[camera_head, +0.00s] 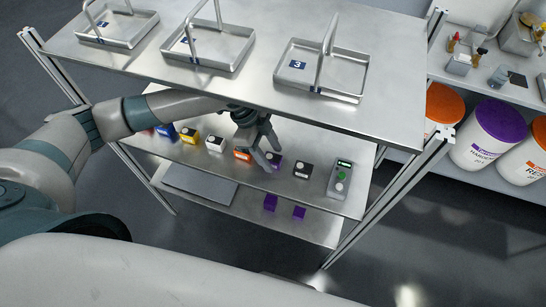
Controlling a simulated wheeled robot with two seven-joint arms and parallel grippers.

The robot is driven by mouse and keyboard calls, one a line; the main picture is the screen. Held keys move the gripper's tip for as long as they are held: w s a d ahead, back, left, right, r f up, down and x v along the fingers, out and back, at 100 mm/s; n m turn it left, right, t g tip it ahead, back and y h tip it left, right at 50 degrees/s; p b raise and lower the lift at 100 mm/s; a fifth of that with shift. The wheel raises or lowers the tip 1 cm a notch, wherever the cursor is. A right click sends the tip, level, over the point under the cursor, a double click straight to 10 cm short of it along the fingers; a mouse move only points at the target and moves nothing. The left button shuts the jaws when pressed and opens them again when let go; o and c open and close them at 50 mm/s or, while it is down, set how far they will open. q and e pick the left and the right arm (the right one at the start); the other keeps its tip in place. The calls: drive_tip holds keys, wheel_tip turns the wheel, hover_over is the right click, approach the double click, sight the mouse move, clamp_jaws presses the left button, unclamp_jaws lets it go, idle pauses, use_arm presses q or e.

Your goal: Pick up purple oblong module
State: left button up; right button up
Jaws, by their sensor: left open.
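On the middle shelf a purple module (275,166) with a pale round spot stands between an orange and a black one; my fingers partly hide it. On the bottom shelf are a taller purple block (270,202) and a smaller purple block (299,212). I cannot tell for sure which is the oblong module. My left gripper (270,156) is open, fingers pointing down, at the purple module on the middle shelf. I cannot tell whether it touches. My right gripper is not in view.
The steel top shelf (395,50) overhangs the middle one and carries several handled trays, one marked 3 (345,84). White (216,144), orange (242,154) and black (303,169) modules and a grey button box (340,179) flank the gripper. Posts bound the rack.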

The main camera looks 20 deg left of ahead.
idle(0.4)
use_arm(q)
drive_tip(key=c, duration=1.1)
drive_tip(key=shift+c, duration=0.2)
